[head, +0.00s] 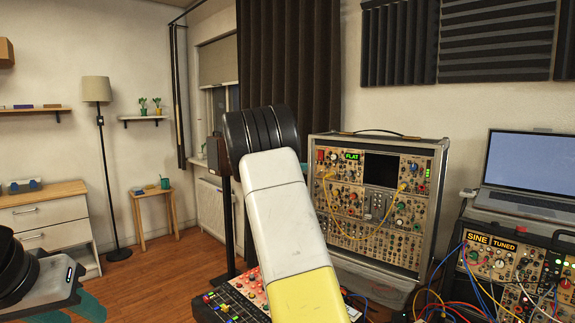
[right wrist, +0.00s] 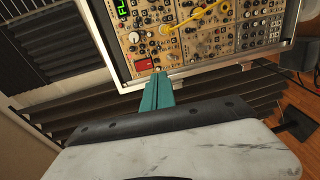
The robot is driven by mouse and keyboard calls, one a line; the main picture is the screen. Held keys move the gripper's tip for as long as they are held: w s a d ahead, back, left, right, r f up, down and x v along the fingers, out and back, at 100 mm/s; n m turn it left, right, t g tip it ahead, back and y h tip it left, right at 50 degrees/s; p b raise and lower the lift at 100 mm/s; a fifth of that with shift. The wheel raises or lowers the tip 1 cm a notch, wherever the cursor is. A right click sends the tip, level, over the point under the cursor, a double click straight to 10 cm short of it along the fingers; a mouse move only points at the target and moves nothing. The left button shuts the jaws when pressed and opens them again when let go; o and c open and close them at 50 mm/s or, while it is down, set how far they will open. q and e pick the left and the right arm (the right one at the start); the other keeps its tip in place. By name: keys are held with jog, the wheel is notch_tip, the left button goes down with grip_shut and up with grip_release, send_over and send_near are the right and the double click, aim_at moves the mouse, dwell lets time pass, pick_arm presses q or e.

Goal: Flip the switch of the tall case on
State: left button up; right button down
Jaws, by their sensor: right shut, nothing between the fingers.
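The tall case (head: 412,215) stands behind and to the right of my right arm, its panel full of knobs, with a green "FLAT" display and yellow cables. Its panel corner also fills the top of the right wrist view (right wrist: 190,35). A small red part (right wrist: 145,64) sits at that corner; it also shows in the head view (head: 320,155). I cannot tell whether it is the switch, or the switch's position. My right gripper (right wrist: 160,74) has its teal fingers shut and empty, tips at the case's edge close to the red part; contact is unclear.
A lower case (head: 492,262) marked "SINE TUNED" carries a laptop (head: 530,165) on the right, with loose cables. A panel with coloured buttons (head: 235,305) lies below my arm. Floor on the left is partly clear.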

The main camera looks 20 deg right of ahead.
jog(key=shift+s+a+f, duration=0.15)
jog(key=shift+s+a, duration=0.45)
jog(key=shift+a, duration=0.35)
jog(key=shift+s+a+f, duration=0.15)
jog(key=shift+s+a, duration=0.4)
jog(key=shift+a, duration=0.4)
